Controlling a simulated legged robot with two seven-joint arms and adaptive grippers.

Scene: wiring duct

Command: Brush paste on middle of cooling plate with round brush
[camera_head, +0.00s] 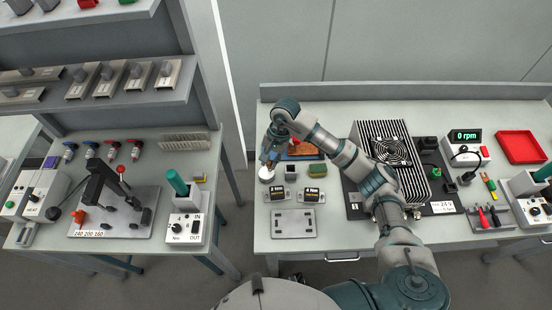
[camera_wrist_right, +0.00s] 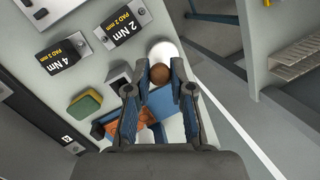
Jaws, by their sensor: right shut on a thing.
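My right gripper (camera_head: 268,158) is at the left end of the right-hand bench, just above a round white pot (camera_head: 266,174). In the wrist view its fingers (camera_wrist_right: 160,85) are shut on a brown rounded piece (camera_wrist_right: 158,73), seemingly the brush handle. The white pot (camera_wrist_right: 167,50) shows beyond it; the bristles are hidden. A black-and-white finned block with a round fan (camera_head: 390,152) stands mid-bench. A flat grey plate with small holes (camera_head: 293,230) lies near the front edge. I cannot tell which is the cooling plate. My left gripper is not in view.
Two black-and-yellow torque pads (camera_head: 277,194) sit behind the grey plate. A green-yellow sponge (camera_head: 317,169) and an orange-brown item (camera_head: 305,150) lie near the gripper. A red tray (camera_head: 521,147) is far right. A gap separates the left bench.

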